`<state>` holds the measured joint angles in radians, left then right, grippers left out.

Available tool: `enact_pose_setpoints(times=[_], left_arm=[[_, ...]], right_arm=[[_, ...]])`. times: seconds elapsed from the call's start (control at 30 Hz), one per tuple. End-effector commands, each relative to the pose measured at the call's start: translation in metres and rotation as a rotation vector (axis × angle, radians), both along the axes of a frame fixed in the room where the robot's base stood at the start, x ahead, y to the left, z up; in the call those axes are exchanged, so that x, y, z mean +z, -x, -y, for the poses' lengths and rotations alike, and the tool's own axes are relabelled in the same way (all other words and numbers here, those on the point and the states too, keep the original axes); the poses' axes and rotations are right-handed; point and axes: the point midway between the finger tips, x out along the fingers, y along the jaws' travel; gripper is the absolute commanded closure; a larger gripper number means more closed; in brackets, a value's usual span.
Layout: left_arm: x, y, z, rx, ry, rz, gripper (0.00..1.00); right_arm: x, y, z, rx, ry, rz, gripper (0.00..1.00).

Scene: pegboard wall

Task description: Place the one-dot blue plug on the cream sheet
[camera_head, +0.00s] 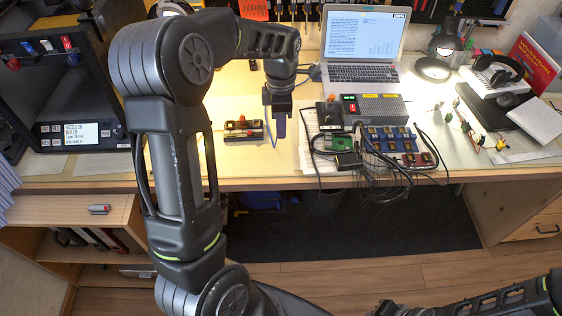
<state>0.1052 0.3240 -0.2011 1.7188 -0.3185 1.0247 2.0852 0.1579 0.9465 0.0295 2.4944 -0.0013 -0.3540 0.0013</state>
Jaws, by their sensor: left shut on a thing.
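My left gripper (279,118) hangs over the middle of the desk, pointing down. It is shut on a small dark blue piece, apparently a blue plug (281,127); its dots are too small to read. A thin blue cable curves beside the fingers. A pale sheet (308,153), possibly the cream sheet, lies just right of the gripper, partly hidden by cables and the grey box. My left arm covers part of the desk. Part of my right arm shows at the bottom right; its gripper (386,308) is at the bottom edge, its fingers unclear.
A small terminal block (243,131) stands left of the gripper. A grey box (372,108), blue jack boards (388,137) and tangled black cables (375,168) crowd the right. A laptop (361,47) stands behind. A black rack (68,90) with colored plugs stands at the left.

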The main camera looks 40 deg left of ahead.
Motion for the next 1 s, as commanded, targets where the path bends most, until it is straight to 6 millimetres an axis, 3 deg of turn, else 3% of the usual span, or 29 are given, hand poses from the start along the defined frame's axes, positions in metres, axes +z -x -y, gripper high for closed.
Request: enact_pose_setpoints(times=[0.17,0.5,0.83,1.0], left_arm=[[-0.008,0.0,0.0,-0.001,0.0,-0.001,1.0],[-0.059,0.0,0.0,-0.002,0.0,-0.001,1.0],[-0.063,0.0,0.0,-0.002,0.0,0.0,1.0],[-0.082,0.001,0.001,-0.001,0.002,-0.004,1.0]], right_arm=[[0.002,0.001,0.0,-0.001,0.001,-0.001,1.0],[0.008,0.001,0.001,-0.001,0.002,-0.004,1.0],[0.008,0.002,0.001,-0.002,0.002,-0.004,1.0],[0.011,0.002,0.001,-0.001,0.003,-0.005,1.0]])
